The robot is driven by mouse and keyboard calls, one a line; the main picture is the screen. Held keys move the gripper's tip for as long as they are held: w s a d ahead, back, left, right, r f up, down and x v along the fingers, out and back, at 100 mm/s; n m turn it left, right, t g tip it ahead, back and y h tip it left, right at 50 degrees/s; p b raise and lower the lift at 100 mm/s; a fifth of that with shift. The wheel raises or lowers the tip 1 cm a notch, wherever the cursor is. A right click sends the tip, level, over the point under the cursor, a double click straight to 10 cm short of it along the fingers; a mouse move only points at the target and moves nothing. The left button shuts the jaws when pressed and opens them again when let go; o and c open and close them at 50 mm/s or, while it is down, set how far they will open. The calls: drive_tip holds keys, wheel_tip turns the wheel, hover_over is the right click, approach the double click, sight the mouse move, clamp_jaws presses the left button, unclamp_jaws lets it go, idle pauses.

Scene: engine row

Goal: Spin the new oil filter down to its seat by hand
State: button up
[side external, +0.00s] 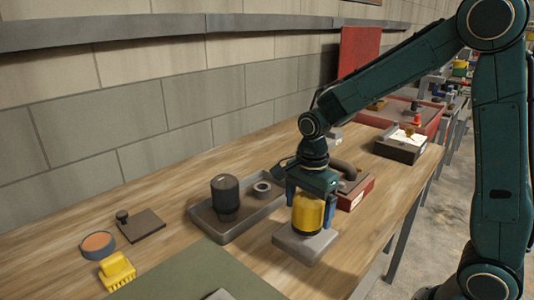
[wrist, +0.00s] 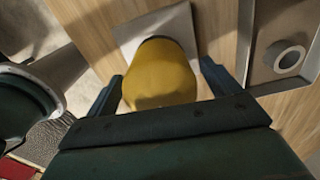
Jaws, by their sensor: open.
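A yellow oil filter (side external: 307,214) stands upright on a pale grey block (side external: 305,246) near the front of the bench. It also shows in the wrist view (wrist: 160,75), with the block (wrist: 128,30) beneath it. My gripper (side external: 310,208) is above it, pointing down, with its blue fingers open on either side of the filter. In the wrist view a gap shows between the filter and each finger. The filter's top is hidden by my gripper, and its joint with the block is hard to see.
A grey tray (side external: 209,233) beside the block holds a dark canister (side external: 225,195) and a metal ring (side external: 263,190). A red box (side external: 355,188) stands close behind my gripper. A yellow brush (side external: 116,270), a round tin (side external: 98,243) and a dark plate (side external: 141,225) lie at left.

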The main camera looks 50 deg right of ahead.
drive_tip(key=shift+f, duration=0.7)
drive_tip(key=c, duration=1.3)
drive_tip(key=shift+m, duration=0.3)
drive_tip(key=o, duration=1.3)
drive_tip(key=shift+r, duration=0.15)
